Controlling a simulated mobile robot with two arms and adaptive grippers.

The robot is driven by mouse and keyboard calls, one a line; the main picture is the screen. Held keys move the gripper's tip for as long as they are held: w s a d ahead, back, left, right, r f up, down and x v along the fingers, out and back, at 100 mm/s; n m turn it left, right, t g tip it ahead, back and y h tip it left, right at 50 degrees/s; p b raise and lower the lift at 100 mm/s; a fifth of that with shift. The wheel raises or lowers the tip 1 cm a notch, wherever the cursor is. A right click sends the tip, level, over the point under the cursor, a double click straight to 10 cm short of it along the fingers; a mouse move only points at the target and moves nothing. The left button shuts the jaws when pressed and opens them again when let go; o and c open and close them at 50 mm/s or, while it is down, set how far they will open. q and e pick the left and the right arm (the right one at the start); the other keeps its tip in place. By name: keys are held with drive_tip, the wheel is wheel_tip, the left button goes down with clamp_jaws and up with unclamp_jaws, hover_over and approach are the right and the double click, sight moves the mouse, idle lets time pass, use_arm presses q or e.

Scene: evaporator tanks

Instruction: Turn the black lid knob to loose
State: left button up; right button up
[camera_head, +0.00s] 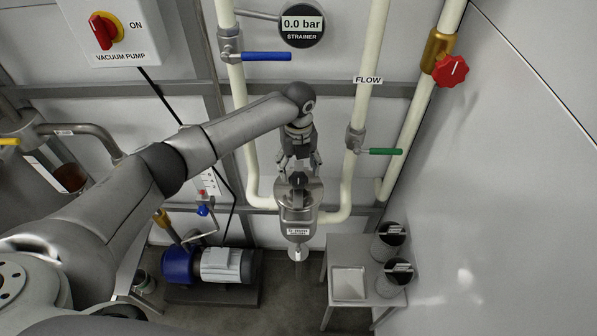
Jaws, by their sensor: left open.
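The black lid knob (299,181) stands on top of the metal strainer housing (299,214), near the middle of the view. My left gripper (300,168) points down at the knob from above, with its fingers spread to either side. It is open, and I cannot tell whether the fingers touch the knob. The lid's rim shows around the knob, partly hidden by the gripper. A small label is on the front of the housing. My right gripper does not show.
Cream pipes rise on both sides of the strainer, with a blue-handled valve (266,56) and a green-handled valve (384,152). A red valve knob (450,70) is at upper right. A small table (346,249) bears a tray and black-topped canisters. A pump (222,265) stands on the floor.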

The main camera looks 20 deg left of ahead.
sight(298, 178)
use_arm(q)
drive_tip(key=shift+f+p, duration=0.35)
drive_tip(key=shift+f, duration=1.65)
drive_tip(key=c, duration=1)
